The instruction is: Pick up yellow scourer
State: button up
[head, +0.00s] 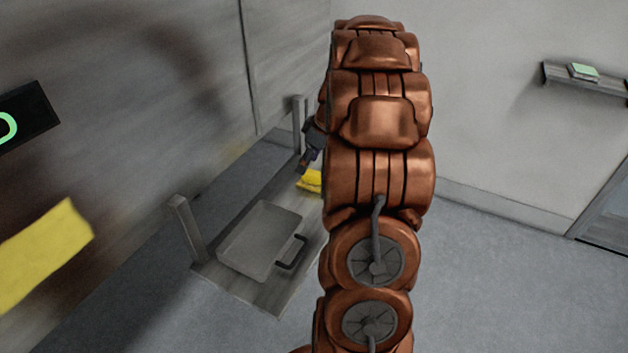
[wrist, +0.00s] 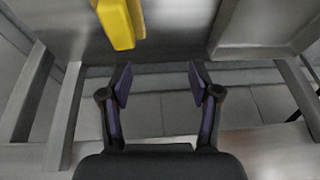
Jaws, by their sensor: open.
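The yellow scourer (head: 309,181) lies on a low grey metal shelf (head: 208,270) in the head view, partly hidden behind my copper-coloured arm. The scourer also shows in the wrist view (wrist: 120,22), at the top and left of centre, cut off by the frame's edge. My gripper (wrist: 160,80) is open and empty, with its two fingers apart and the scourer beyond the left fingertip. In the head view a dark part of my gripper (head: 306,160) shows just above the scourer; the rest is behind my arm.
A grey tray with a dark handle (head: 258,242) sits on the shelf, nearer than the scourer. Grey posts (head: 186,229) rise from the shelf's wall side. A wall shelf (head: 590,80) holds a small green-topped item (head: 583,71). The floor at right is clear.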

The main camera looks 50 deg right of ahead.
send_near(314, 173)
notch_tip(314, 173, down, 3)
jog(key=shift+w+a+r+t, duration=0.1)
jog(key=shift+w+r+t, duration=0.1)
jog(key=shift+t, duration=0.1)
jog(key=shift+f, duration=0.2)
jog(key=shift+p+x, duration=0.45)
jog(key=shift+x, duration=0.55)
jog(key=p+x, duration=0.1)
jog(key=x, duration=0.1)
jog(key=p+x, duration=0.1)
jog(key=x, duration=0.1)
jog(key=shift+a, duration=0.25)
jog(key=shift+w+f, duration=0.3)
jog(key=shift+f, duration=0.3)
grip_shut()
notch_tip(314, 173, up, 10)
jog(key=b, duration=0.2)
jog(key=shift+b, duration=0.35)
